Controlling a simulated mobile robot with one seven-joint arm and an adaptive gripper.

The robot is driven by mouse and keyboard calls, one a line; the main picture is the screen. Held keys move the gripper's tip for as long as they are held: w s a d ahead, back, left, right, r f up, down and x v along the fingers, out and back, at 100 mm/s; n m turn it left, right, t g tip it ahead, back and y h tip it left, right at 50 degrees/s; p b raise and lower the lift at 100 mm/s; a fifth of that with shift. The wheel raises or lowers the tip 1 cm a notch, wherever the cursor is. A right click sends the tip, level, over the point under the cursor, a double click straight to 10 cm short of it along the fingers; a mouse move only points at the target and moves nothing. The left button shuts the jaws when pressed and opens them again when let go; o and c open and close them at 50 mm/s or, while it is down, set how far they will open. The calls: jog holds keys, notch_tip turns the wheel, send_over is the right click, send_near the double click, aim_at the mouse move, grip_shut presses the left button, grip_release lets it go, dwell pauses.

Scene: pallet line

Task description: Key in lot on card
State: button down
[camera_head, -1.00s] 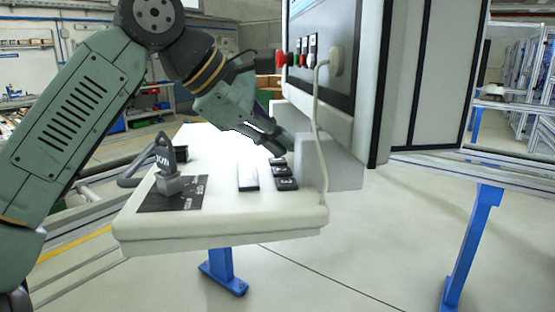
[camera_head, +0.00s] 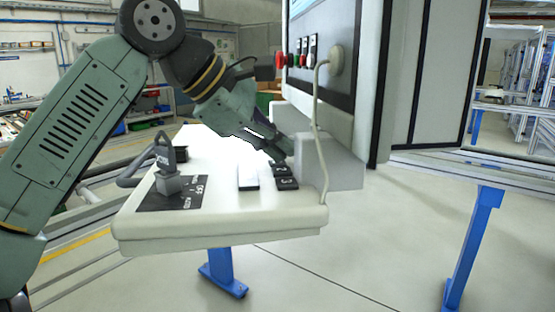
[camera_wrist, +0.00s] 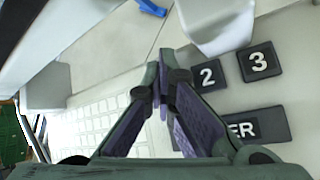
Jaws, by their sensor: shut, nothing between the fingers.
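My gripper (camera_head: 284,155) is shut and empty, pointing down at the black keys on the white console top. In the wrist view its fingertips (camera_wrist: 160,70) come together just left of the key marked 2 (camera_wrist: 207,76). The key marked 3 (camera_wrist: 259,62) lies further right. A wider black key ending in "ER" (camera_wrist: 240,126) is partly hidden by the right finger. In the head view black keys (camera_head: 287,184) show below the fingertips; I cannot tell whether the tips touch one. No readable lot card shows; a faint pale grid (camera_wrist: 98,125) lies left of the fingers.
A grey switch (camera_head: 169,183) with a looped handle stands on a black plate at the console's left. A panel with a red button (camera_head: 281,59) and a hanging cable (camera_head: 317,120) rises behind the keys. A pale box (camera_head: 340,163) stands beside them.

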aim_at(279, 164)
jog(key=shift+r+p, duration=0.9)
jog(key=shift+r+p, duration=0.7)
jog(key=shift+r, duration=0.65)
notch_tip(279, 164, up, 2)
jog(key=shift+r, duration=0.15)
